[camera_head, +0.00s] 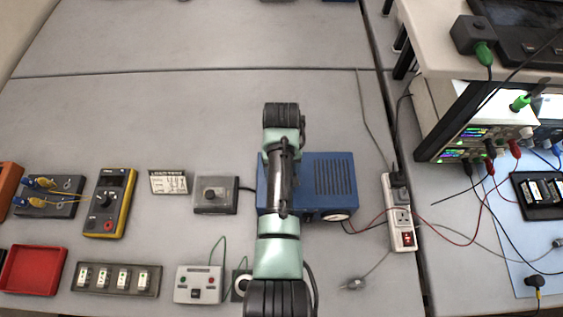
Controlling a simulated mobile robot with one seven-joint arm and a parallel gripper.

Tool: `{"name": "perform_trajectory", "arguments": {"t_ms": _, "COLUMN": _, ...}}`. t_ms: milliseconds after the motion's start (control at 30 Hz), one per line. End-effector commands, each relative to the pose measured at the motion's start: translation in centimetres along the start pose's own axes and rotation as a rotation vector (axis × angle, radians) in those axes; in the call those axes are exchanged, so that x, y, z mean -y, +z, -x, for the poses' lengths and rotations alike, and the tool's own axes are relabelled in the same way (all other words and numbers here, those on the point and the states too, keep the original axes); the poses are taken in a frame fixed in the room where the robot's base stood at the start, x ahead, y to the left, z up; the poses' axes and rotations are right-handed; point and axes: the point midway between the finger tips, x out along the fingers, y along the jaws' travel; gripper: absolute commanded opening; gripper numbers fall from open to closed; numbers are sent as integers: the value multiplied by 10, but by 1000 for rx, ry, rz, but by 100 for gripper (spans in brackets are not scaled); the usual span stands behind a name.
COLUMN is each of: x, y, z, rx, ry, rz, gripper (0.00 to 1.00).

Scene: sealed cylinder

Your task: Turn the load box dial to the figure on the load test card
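The load test card (169,182) is a small light card with dark print, lying left of centre on the bench; its figure is too small to read. A blue box (335,176) with a slotted top stands right of centre, partly hidden under my arm. A round white dial (336,216) shows at its front edge; its setting is not legible. Left of it is a small grey box (216,195) with a dark knob, joined by a black cable. I cannot tell for sure which is the load box. My gripper is not visible; my arm reaches over the blue box.
A yellow multimeter (109,203), a red tray (33,270), a grey switch box (199,284) and a dark strip of several white modules (117,279) lie to the left. A power strip (398,213) and cables lie to the right. The bench behind is clear.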

Motion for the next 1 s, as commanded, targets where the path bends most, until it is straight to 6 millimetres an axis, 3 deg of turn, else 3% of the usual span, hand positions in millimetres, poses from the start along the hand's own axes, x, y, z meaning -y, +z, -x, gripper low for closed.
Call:
{"name": "perform_trajectory", "arguments": {"t_ms": 167, "x": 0, "y": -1, "z": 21, "rx": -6, "ry": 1, "rz": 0, "gripper": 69}}
{"name": "perform_trajectory", "arguments": {"t_ms": 600, "x": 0, "y": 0, "z": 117, "rx": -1, "ry": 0, "rz": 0, "gripper": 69}}
{"name": "perform_trajectory", "arguments": {"t_ms": 1000, "x": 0, "y": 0, "z": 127, "rx": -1, "ry": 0, "rz": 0, "gripper": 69}}
